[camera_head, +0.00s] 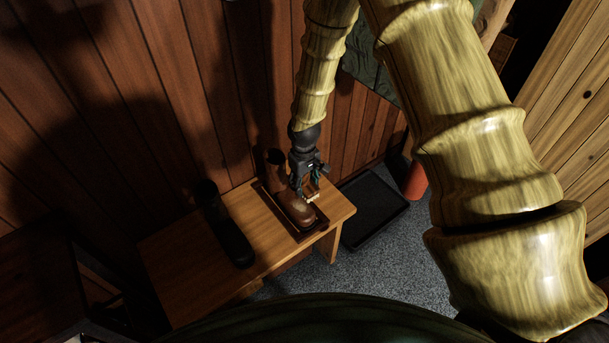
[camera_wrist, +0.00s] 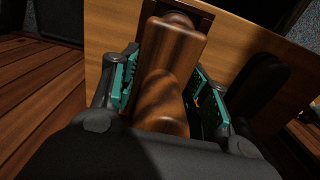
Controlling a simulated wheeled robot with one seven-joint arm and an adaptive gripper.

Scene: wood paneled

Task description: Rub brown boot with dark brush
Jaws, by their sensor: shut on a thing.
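The brown boot (camera_head: 297,210) stands upright in a shallow dark-brown tray (camera_head: 322,222) on the wooden bench. Its shaft is toward the wall and its toe toward the bench's front. My gripper (camera_head: 308,181) is just above and to the right of the boot, shut on the brush (camera_head: 313,192), a brown wooden one with pale bristles. In the wrist view the brush (camera_wrist: 175,52) fills the space between the teal finger pads and hides most of the boot. I cannot tell whether the bristles touch the boot.
A black boot (camera_head: 228,235) stands on the left of the bench (camera_head: 178,255). A black floor tray (camera_head: 373,208) lies right of the bench, with a red-orange object (camera_head: 416,181) beyond. The panelled wall (camera_head: 225,95) is close behind. Bench top between the boots is clear.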

